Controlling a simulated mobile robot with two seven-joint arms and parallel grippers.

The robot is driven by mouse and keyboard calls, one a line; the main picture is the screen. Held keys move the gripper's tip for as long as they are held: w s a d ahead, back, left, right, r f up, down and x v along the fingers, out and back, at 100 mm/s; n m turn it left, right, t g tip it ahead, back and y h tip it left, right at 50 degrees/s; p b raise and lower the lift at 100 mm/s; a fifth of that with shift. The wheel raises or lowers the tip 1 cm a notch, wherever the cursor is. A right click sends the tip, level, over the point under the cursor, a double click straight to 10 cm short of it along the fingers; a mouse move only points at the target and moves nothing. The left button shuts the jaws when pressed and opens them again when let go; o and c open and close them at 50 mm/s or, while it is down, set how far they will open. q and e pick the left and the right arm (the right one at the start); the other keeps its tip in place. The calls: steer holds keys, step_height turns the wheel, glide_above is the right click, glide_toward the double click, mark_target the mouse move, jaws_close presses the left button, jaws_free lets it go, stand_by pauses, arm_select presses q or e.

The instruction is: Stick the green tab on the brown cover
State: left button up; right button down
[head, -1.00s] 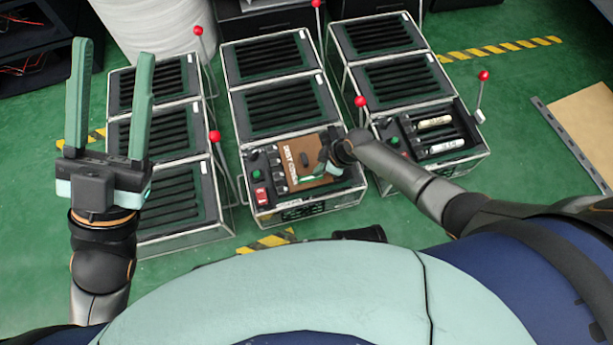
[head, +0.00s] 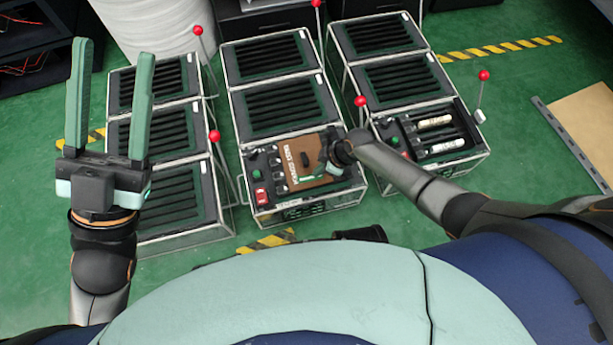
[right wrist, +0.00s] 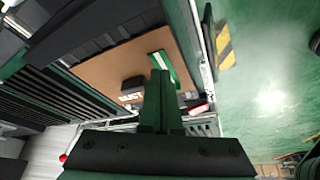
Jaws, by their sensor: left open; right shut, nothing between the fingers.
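The brown cover (head: 296,153), with white lettering and a black knob, lies on the front of the middle unit in the head view; it also shows in the right wrist view (right wrist: 104,76). The green tab (right wrist: 158,58), a short green strip with a pale edge, lies at the cover's edge in the right wrist view. My right gripper (right wrist: 159,76) is shut with nothing between its fingers, its tips at the tab; whether they touch it I cannot tell. In the head view my right gripper (head: 322,168) partly hides the cover's right side. My left gripper (head: 112,52) is open, empty and raised at the left.
The middle unit has a green button (head: 257,174) and a red switch (head: 262,196) left of the cover. Red-knobbed levers, such as one beside the right unit (head: 361,101), stand among the slatted units.

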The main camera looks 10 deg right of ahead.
steer(key=shift+f+b, duration=0.4)
steer(key=shift+f, duration=0.3)
stand_by(0.5)
steer(key=shift+r+p, duration=0.65)
steer(key=shift+r, duration=0.05)
step_height(320, 180, up, 4)
steer(key=p, duration=0.3)
steer(key=shift+f+p, duration=0.15)
steer(key=shift+p, duration=0.15)
steer(key=shift+r+p, duration=0.85)
steer(key=shift+r, duration=0.1)
steer(key=shift+a+r, duration=0.1)
